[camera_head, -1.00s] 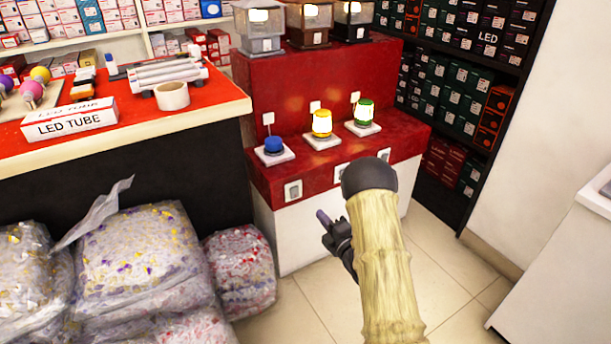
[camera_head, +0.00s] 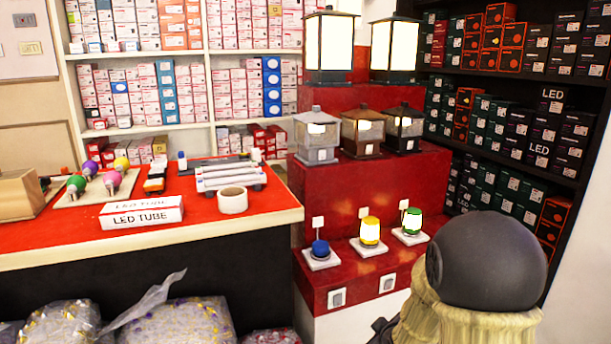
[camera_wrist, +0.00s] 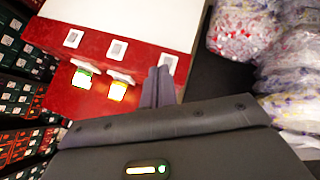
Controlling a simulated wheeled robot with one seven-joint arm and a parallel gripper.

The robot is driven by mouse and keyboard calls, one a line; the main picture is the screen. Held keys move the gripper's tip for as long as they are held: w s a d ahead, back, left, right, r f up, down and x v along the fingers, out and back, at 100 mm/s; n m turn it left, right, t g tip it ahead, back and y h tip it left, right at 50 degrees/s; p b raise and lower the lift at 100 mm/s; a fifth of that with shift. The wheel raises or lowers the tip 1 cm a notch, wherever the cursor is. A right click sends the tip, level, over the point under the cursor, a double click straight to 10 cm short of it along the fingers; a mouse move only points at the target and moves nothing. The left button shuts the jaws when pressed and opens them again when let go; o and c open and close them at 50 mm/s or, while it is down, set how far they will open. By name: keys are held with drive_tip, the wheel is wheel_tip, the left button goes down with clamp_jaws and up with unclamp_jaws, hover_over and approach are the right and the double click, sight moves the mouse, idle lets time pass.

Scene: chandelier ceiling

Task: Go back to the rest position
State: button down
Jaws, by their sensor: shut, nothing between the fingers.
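My gripper (camera_wrist: 158,88) shows in the wrist view with its two dark fingers together, shut and empty. It is in front of the red stepped display (camera_head: 340,280), apart from the lamps. In the head view my arm is at the lower right, and the gripper itself is mostly hidden below the picture edge. On the lowest step stand a blue lamp (camera_head: 320,249), a lit yellow lamp (camera_head: 370,231) and a lit green lamp (camera_head: 412,221). The wrist view shows the lit yellow lamp (camera_wrist: 117,92) and green lamp (camera_wrist: 83,79) beside the fingers.
A red-topped counter (camera_head: 60,240) holds an LED TUBE box (camera_head: 140,214), a tape roll (camera_head: 233,200) and bulbs. Bags of packaging (camera_head: 180,322) lie before it. Lanterns (camera_head: 317,135) stand on higher steps. Dark shelves (camera_head: 500,140) with boxes are at the right.

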drive_tip(key=s+a+r+m+g+p, duration=0.1)
drive_tip(key=s+r+m+g, duration=0.25)
drive_tip(key=s, duration=0.55)
drive_tip(key=s+a+r+m+g+p, duration=0.2)
drive_tip(key=s+r+m+g, duration=0.15)
drive_tip(key=s, duration=0.55)
wheel_tip(320, 180, up, 37)
drive_tip(key=p, duration=3.7)
drive_tip(key=shift+s+d+m+t+p, duration=0.15)
drive_tip(key=shift+s+m+t+p, duration=0.15)
drive_tip(key=shift+m, duration=0.1)
